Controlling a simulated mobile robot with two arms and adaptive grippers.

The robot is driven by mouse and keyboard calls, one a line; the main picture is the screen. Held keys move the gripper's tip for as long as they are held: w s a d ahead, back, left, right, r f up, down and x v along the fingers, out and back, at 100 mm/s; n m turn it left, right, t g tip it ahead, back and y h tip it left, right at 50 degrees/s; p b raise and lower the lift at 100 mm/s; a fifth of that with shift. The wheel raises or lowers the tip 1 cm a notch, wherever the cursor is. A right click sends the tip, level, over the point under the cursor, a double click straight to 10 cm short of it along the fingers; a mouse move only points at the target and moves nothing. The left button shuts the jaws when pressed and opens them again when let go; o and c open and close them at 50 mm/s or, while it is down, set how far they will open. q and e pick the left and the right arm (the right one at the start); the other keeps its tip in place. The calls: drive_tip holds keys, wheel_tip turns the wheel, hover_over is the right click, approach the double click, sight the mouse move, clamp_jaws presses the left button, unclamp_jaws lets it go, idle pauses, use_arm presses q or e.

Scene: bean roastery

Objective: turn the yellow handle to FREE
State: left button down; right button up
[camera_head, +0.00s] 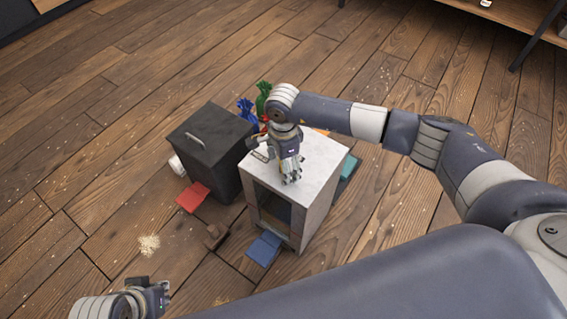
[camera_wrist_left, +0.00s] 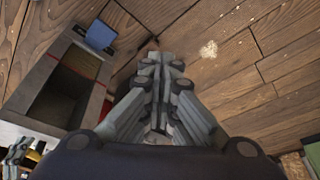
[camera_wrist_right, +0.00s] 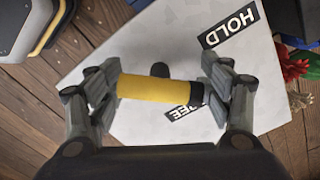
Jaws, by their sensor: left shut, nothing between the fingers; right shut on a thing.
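The yellow handle (camera_wrist_right: 155,89) shows in the right wrist view, a bar with a black end lying across the white top (camera_wrist_right: 150,45) of a box. My right gripper (camera_wrist_right: 160,88) is shut on it, with a finger at each end. A HOLD label (camera_wrist_right: 229,25) lies above the bar's right end. A second label (camera_wrist_right: 186,112), partly covered, ends in "EE" and lies just below the bar near its black end. In the head view my right gripper (camera_head: 290,170) is on the box top and the handle is hidden. My left gripper (camera_head: 152,296) is shut and empty at lower left.
The white-topped box (camera_head: 323,157) has an open front with a blue flap (camera_head: 264,248). A dark lidded bin (camera_head: 208,148) stands left of it, with a red flap (camera_head: 193,197). The wooden floor left is mostly clear.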

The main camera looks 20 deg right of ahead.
drive_tip(key=shift+w+r+m, duration=0.1)
drive_tip(key=shift+r+m, duration=0.05)
drive_tip(key=shift+m, duration=1.35)
drive_tip(key=m+p, duration=0.1)
drive_tip(key=m, duration=0.3)
use_arm(q)
drive_tip(key=p+x, duration=0.1)
drive_tip(key=x, duration=0.5)
drive_tip(key=shift+s+f, duration=0.2)
drive_tip(key=shift+f, duration=0.25)
use_arm(e)
drive_tip(key=shift+m, duration=1.4)
use_arm(q)
drive_tip(key=shift+d, duration=0.1)
use_arm(e)
drive_tip(key=shift+w, duration=0.1)
drive_tip(key=o, duration=1)
use_arm(q)
drive_tip(key=shift+w, duration=0.1)
